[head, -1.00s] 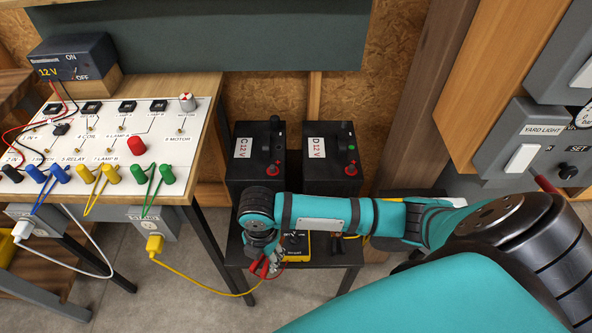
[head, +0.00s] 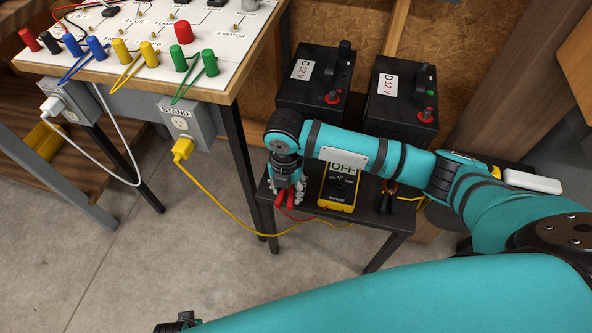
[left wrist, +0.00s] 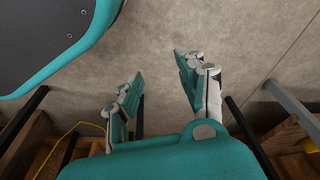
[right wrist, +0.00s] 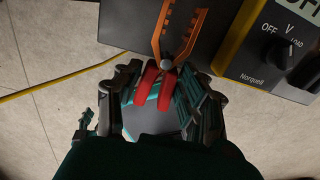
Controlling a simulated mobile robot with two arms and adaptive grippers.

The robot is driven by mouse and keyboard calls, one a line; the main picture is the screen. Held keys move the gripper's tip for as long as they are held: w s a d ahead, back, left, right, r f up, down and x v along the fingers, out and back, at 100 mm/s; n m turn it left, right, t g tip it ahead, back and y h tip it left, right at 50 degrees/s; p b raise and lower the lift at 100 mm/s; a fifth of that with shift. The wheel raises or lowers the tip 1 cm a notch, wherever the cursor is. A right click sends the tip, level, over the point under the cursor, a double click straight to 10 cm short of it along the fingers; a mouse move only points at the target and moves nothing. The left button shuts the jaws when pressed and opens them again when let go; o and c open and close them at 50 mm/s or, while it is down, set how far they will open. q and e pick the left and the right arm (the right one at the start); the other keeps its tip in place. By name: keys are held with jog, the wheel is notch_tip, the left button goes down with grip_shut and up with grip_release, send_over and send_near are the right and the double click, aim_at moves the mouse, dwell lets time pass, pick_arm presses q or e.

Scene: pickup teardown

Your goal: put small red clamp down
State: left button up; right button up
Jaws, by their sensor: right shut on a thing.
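The small red clamp (right wrist: 148,84) has red handles and copper-coloured jaws. In the right wrist view my right gripper (right wrist: 160,92) is shut on the red handles, and the jaws point away over the black stand top (right wrist: 200,22). In the head view the clamp (head: 283,199) shows under my right gripper (head: 287,184) at the stand's left end. I cannot tell whether the clamp touches the stand. My left gripper (left wrist: 160,95) is open and empty over the concrete floor in the left wrist view.
A yellow tester (head: 339,188) reading OFF lies right of the clamp. A black clamp (head: 388,196) lies further right. Batteries C (head: 315,88) and D (head: 402,100) stand behind. The bench with the circuit board (head: 150,35) is to the left. A yellow cord (head: 214,206) runs across the floor.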

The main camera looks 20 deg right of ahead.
jog(key=w+d, duration=0.1)
jog(key=w, duration=0.3)
jog(key=w+d+b, duration=0.1)
jog(key=w, duration=0.1)
jog(key=shift+w+d+f, duration=0.1)
jog(key=shift+d+f, duration=0.2)
jog(key=shift+f, duration=0.05)
pick_arm(q)
notch_tip(320, 180, up, 8)
jog(key=w+b, duration=0.1)
jog(key=w, duration=0.1)
jog(key=shift+w, duration=0.2)
pick_arm(e)
jog(key=shift+w+d+f, duration=0.1)
jog(key=shift+w+f, duration=0.1)
jog(key=shift+f, duration=1.5)
pick_arm(q)
jog(key=shift+d, duration=0.1)
pick_arm(e)
jog(key=shift+f, duration=0.1)
jog(key=o, duration=1.2)
